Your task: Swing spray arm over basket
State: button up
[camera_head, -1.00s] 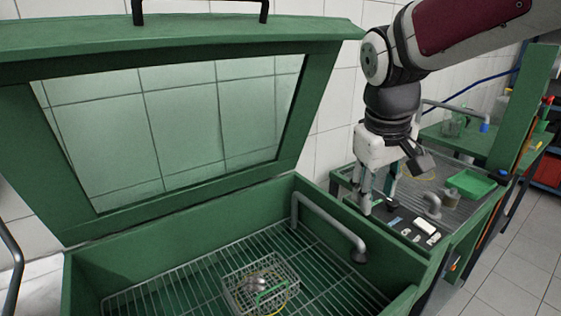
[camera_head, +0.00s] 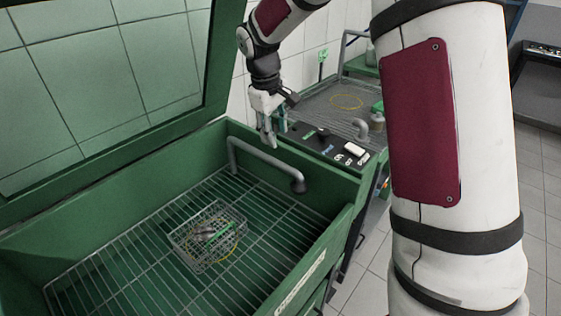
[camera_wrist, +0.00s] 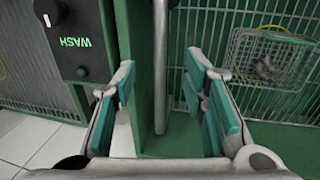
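The spray arm (camera_head: 264,159) is a grey bent pipe at the back right of the green wash tank, with a dark nozzle at its near end. The wire basket (camera_head: 207,236) rests on the tank's grate, in front and left of the nozzle, with small parts and a green piece inside. My gripper (camera_head: 269,143) points down above the tank's right rear side, near the pipe. In the wrist view my gripper (camera_wrist: 160,82) is open, with teal pads apart. The pipe (camera_wrist: 160,65) runs in the gap between the fingers, touching neither visibly. The basket shows at right (camera_wrist: 265,58).
The open tank lid (camera_head: 214,60) stands at the left. A control panel marked WASH (camera_wrist: 72,40) adjoins the tank's right wall. A sink grate with a yellow ring (camera_head: 346,101) lies beyond. My own white arm link fills the right. The space above the basket is clear.

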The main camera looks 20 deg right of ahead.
aim_at(282, 164)
jog(key=x, duration=1.2)
jog(key=shift+f, duration=0.1)
grip_shut()
